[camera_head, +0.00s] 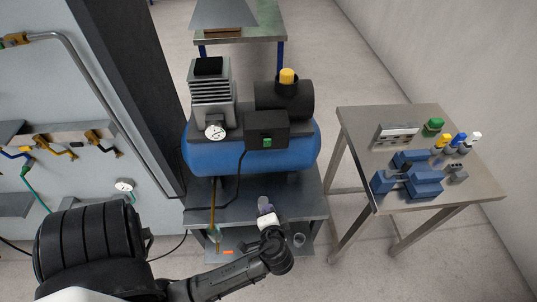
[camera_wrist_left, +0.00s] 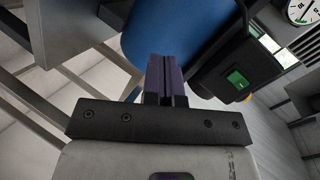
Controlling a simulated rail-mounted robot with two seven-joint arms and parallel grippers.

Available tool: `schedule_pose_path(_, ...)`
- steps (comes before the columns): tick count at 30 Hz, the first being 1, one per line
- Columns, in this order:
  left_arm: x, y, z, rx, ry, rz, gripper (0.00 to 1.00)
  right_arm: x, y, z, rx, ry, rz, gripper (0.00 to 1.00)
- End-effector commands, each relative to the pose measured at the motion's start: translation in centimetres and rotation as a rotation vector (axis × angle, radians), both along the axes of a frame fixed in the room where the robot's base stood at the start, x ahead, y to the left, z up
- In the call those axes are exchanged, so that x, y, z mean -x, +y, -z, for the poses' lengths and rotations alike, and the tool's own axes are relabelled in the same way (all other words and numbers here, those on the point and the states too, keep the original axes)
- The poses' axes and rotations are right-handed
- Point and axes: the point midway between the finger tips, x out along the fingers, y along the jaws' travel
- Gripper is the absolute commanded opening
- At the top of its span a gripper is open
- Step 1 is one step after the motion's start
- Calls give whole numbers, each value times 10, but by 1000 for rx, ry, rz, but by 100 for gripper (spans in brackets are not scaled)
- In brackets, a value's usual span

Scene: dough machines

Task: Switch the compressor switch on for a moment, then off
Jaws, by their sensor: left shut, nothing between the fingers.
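The compressor (camera_head: 205,158) is a blue tank with a motor and a black box on top, standing on a grey metal table. Its switch (camera_head: 267,142) is a small green rocker on the front of the black switch box (camera_head: 266,124). My left gripper (camera_head: 264,202) is below the switch box, in front of the tank, apart from the switch. In the left wrist view the purple fingers (camera_wrist_left: 165,72) are shut and empty, and the lit green switch (camera_wrist_left: 237,79) is to their right. My right gripper is not in view.
A pressure gauge (camera_head: 215,132) sits beside the switch box. A black cable hangs from the box. A side table (camera_head: 345,121) at the right holds blue blocks and coloured parts. A wall panel with pipes and valves (camera_head: 60,147) is at the left. Open floor lies between the tables.

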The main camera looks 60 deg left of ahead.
Motion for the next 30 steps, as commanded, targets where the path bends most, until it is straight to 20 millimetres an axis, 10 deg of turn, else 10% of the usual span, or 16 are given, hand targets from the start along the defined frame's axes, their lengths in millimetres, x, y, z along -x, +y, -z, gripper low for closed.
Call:
schedule_pose_path(15,-4,7,-67,-740,36,13,0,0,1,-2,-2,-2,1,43)
schedule_pose_path(30,-10,-2,-84,-861,24,51,0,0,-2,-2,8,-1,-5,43)
